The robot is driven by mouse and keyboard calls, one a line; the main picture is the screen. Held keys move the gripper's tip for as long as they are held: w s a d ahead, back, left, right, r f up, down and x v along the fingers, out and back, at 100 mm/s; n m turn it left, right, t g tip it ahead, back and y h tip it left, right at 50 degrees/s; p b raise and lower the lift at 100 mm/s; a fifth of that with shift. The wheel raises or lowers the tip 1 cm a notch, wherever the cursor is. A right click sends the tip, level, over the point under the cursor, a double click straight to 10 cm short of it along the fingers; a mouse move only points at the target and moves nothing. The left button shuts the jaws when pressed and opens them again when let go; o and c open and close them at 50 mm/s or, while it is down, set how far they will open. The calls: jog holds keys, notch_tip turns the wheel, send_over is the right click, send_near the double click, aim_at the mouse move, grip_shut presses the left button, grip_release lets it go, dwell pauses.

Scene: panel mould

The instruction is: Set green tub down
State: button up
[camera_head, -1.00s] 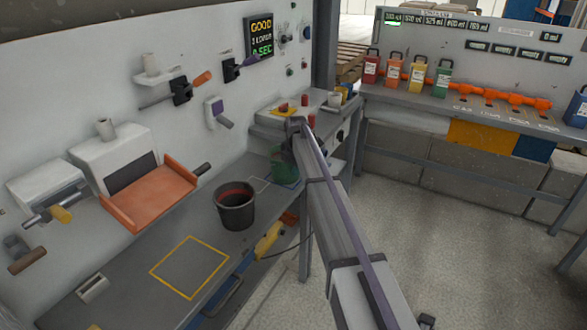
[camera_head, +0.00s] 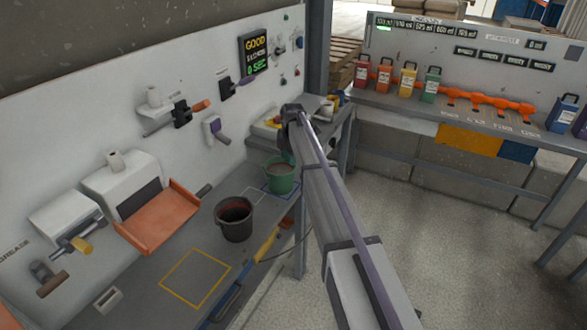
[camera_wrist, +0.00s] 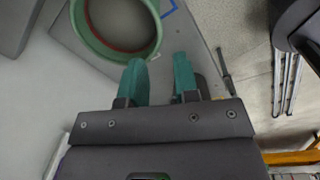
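The green tub (camera_head: 281,180) stands upright on the grey bench, at or over a blue outline (camera_head: 264,188). In the wrist view the tub's round green rim (camera_wrist: 83,37) lies just beyond my fingertips, with a grey interior and a thin red line inside. My gripper (camera_wrist: 160,62) has two teal fingers spread apart with an empty gap between them. The fingers appear clear of the tub. In the head view the end of my arm is above and slightly right of the tub, and the fingertips cannot be made out there.
A black bucket (camera_head: 234,219) stands on the bench, left of and nearer than the tub. A yellow outlined square (camera_head: 196,277) in front of it is empty. An orange tray (camera_head: 158,219) juts from the wall machine. Coloured containers (camera_head: 408,79) stand on the far bench.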

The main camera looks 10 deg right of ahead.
jog(key=s+a+m, duration=0.1)
jog(key=s+m, duration=1)
jog(key=s, duration=0.9)
jog(key=s+a+m+g, duration=0.1)
jog(key=s+a+m, duration=0.1)
jog(key=s+m, duration=0.9)
jog(key=s, duration=1)
jog(key=shift+a+m, duration=0.2)
jog(key=shift+m, duration=0.1)
